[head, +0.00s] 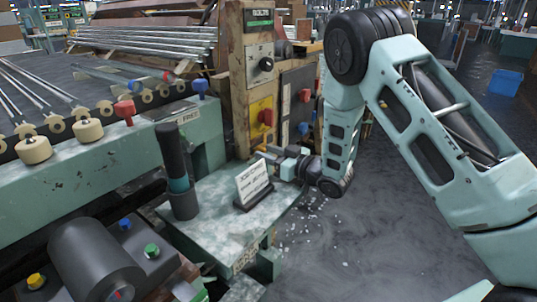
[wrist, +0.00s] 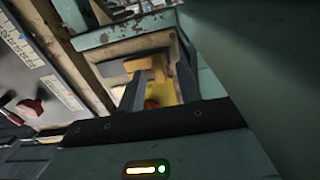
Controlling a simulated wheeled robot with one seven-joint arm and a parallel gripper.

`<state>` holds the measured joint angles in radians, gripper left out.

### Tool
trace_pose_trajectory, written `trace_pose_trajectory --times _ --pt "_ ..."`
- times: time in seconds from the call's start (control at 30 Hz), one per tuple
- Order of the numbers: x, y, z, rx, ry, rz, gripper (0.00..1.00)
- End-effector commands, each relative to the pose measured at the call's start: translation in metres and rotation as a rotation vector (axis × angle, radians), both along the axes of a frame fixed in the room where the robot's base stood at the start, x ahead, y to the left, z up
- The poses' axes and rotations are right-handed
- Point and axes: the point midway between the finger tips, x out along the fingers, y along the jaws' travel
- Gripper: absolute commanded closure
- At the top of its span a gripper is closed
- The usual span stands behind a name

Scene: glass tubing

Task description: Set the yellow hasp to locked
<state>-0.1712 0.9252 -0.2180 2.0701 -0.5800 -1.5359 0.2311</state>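The yellow hasp plate (head: 261,113) with a red knob (head: 265,117) is on the front of the wooden control post. In the wrist view the yellow plate (wrist: 167,92) shows between my fingers, with a yellow-tan piece (wrist: 148,64) above it and part of the red knob (wrist: 151,104) low down. My gripper (head: 268,152) is below the plate in the head view, close to the post. In the wrist view its two fingers (wrist: 160,75) stand apart with nothing visibly clamped. I cannot tell whether they touch the hasp, nor its exact setting.
A dark panel (head: 297,98) with red and blue knobs is right of the hasp. A white sign (head: 252,184) stands on the green bench below my gripper, near a dark upright cylinder (head: 176,165). Metal rods lie on the rack at left. Open floor lies right of the bench.

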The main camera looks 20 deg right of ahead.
Motion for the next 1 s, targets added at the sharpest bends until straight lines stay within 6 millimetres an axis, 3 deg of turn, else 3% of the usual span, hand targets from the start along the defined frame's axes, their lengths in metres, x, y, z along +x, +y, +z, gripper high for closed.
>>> trace_pose_trajectory --times 0.3,0.43,0.63,0.83,1.0 --pt "0.002 0.002 0.000 -0.001 0.001 0.000 0.65" --pt "0.002 0.001 0.000 -0.001 0.001 0.000 0.99" --pt "0.003 -0.001 0.000 -0.001 0.001 -0.001 1.00" --pt "0.017 -0.020 -0.001 0.001 -0.001 -0.003 1.00" --pt "0.019 -0.023 0.000 -0.001 0.001 -0.003 1.00"
